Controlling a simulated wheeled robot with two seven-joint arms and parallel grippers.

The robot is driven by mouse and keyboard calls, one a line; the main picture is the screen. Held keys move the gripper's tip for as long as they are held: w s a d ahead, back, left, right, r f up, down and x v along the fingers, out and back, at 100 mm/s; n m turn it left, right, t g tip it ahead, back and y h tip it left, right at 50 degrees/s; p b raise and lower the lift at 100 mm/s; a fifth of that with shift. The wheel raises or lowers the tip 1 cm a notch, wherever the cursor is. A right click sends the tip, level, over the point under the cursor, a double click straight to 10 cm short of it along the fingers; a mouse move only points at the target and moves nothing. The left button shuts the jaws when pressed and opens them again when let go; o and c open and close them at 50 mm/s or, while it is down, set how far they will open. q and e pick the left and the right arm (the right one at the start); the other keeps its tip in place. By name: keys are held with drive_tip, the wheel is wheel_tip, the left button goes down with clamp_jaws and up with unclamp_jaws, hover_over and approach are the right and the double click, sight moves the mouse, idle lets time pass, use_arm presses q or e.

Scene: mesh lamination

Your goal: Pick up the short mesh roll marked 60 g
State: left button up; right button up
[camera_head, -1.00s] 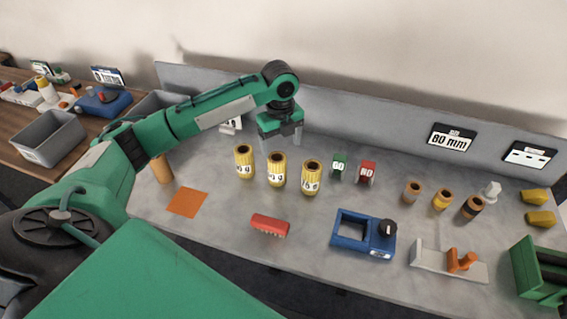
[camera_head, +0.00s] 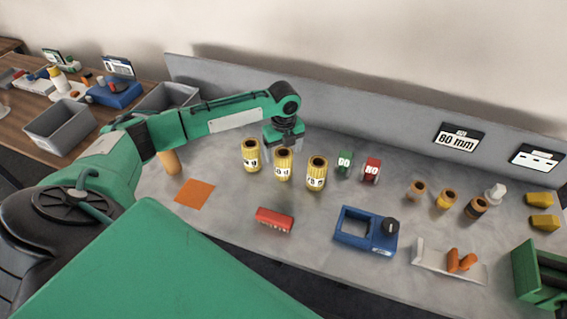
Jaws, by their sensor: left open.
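Three short yellow mesh rolls stand upright in a row on the grey bench: a left one (camera_head: 251,157), a middle one (camera_head: 283,166) and a right one (camera_head: 316,176). Each has a white label with dark marks. The marks are too blurred to tell which reads 60 g. My left gripper (camera_head: 283,153) is open, pointing down just behind the left and middle rolls. Its fingertips are partly hidden by the rolls, and I cannot tell whether they touch one. My right gripper is not in view.
A green block (camera_head: 345,164) and a red block (camera_head: 371,171) stand right of the rolls. In front are an orange square (camera_head: 195,194), a red comb-like piece (camera_head: 275,219) and a blue fixture (camera_head: 352,240). Small brown and yellow cylinders stand further right. A grey panel (camera_head: 380,122) backs the bench.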

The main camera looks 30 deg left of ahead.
use_arm(q)
wheel_tip(320, 180, down, 3)
drive_tip(key=shift+a+f, duration=0.1)
drive_tip(key=shift+c, duration=0.5)
drive_tip(key=c, duration=1.1)
drive_tip(key=shift+w, duration=0.1)
drive_tip(key=shift+c, duration=0.4)
